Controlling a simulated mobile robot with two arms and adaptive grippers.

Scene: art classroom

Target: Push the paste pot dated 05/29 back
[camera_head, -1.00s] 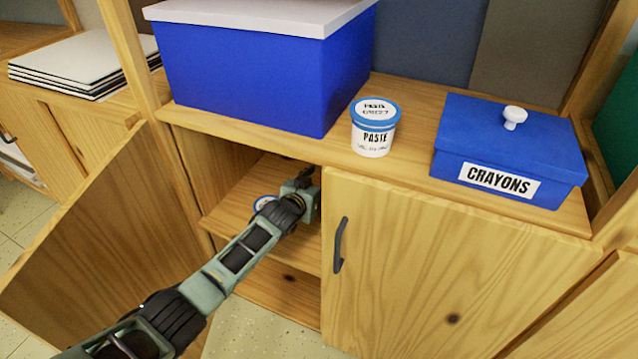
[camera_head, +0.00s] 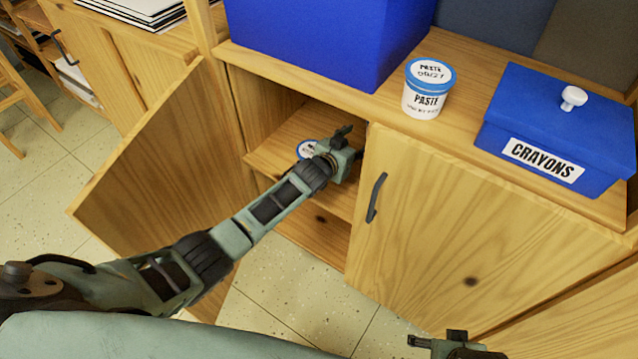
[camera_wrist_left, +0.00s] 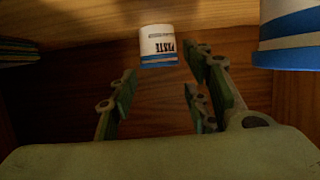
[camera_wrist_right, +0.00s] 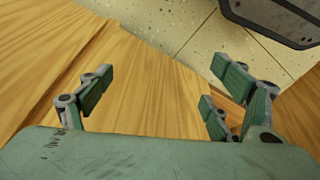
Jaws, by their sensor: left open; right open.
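A paste pot (camera_head: 308,149) with a white-and-blue lid is on the shelf inside the open cabinet, partly hidden by my left arm. The left wrist view, upside down, shows one paste pot (camera_wrist_left: 158,45) beyond the fingers and another pot (camera_wrist_left: 290,38) close at the right edge. Their dates cannot be read. My left gripper (camera_head: 350,142) is inside the cabinet, open and empty; its fingers (camera_wrist_left: 158,88) stand apart from the farther pot. A third paste pot (camera_head: 427,90), its lid seeming to read 08/27, stands on the cabinet top. My right gripper (camera_wrist_right: 165,92) is open and empty.
A blue bin (camera_head: 320,40) and a blue crayons box (camera_head: 560,125) flank the pot on top. The left cabinet door (camera_head: 150,155) stands open; the right door (camera_head: 470,230) is shut, with a dark handle (camera_head: 376,197). The shelf's front edge lies below my left wrist.

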